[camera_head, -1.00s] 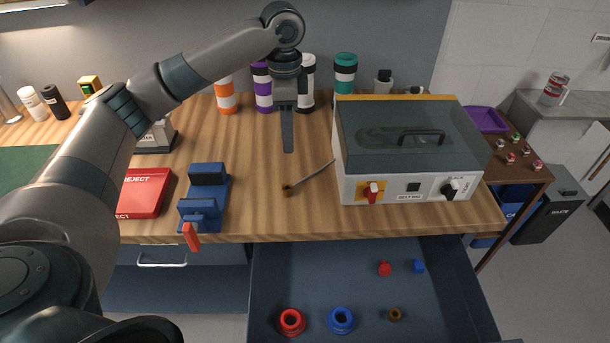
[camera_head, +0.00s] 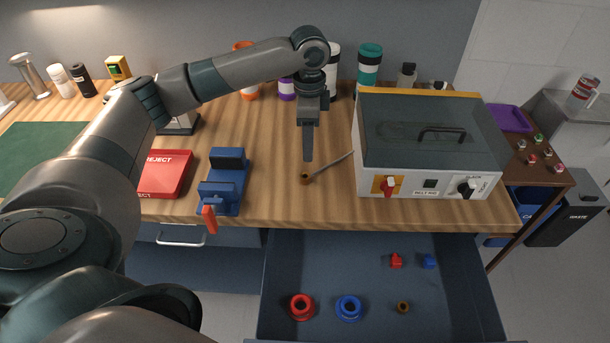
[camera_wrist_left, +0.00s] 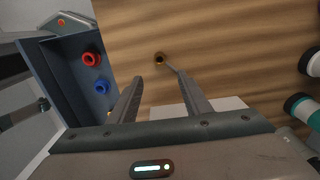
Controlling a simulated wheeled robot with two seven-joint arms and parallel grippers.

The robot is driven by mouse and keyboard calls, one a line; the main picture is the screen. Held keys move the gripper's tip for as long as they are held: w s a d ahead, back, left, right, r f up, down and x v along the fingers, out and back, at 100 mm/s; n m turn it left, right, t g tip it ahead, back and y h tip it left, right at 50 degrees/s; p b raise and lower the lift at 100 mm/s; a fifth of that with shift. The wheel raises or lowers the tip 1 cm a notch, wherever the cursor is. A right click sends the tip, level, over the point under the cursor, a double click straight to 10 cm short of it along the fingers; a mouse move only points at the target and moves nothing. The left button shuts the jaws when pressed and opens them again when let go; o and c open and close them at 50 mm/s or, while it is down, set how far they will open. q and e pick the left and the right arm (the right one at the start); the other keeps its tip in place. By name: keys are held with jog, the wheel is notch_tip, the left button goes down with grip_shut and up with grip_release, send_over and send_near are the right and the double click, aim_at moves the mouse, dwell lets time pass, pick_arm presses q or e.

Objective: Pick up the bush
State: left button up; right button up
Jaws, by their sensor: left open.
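A small brown bush (camera_head: 306,178) stands on the wooden worktop, left of the melt-pad box, with a thin rod (camera_head: 333,164) reaching from it toward the box. In the left wrist view the bush (camera_wrist_left: 159,58) appears just beyond the fingertips, roughly centred between them, with a dark hole in its top. My left gripper (camera_head: 308,158) points down above the worktop by the bush; its fingers (camera_wrist_left: 162,80) are apart with nothing between them. In the head view the fingers overlap edge-on. I cannot tell the exact height above the bush. My right gripper is not in view.
The melt-pad box (camera_head: 430,145) stands close on the right. A blue fixture with a red lever (camera_head: 222,188) and a red reject box (camera_head: 166,172) are on the left. Below, an open drawer (camera_head: 375,285) holds red and blue rings and small parts. Bottles line the back.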

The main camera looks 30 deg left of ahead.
pick_arm(q)
jog(key=p, duration=0.1)
send_over(306, 175)
jog(key=shift+d+f, duration=0.15)
jog(key=shift+f, duration=1.25)
jog(key=shift+d+f, duration=0.15)
jog(key=shift+f, duration=1.2)
jog(key=shift+f+p, duration=0.3)
jog(key=shift+p, duration=0.15)
jog(key=f, duration=0.1)
jog(key=f+p, duration=0.2)
jog(key=f, duration=0.1)
jog(key=shift+s+a, duration=0.15)
jog(key=shift+a, duration=0.15)
jog(key=shift+f, duration=0.3)
jog(key=shift+c, duration=0.2)
grip_shut()
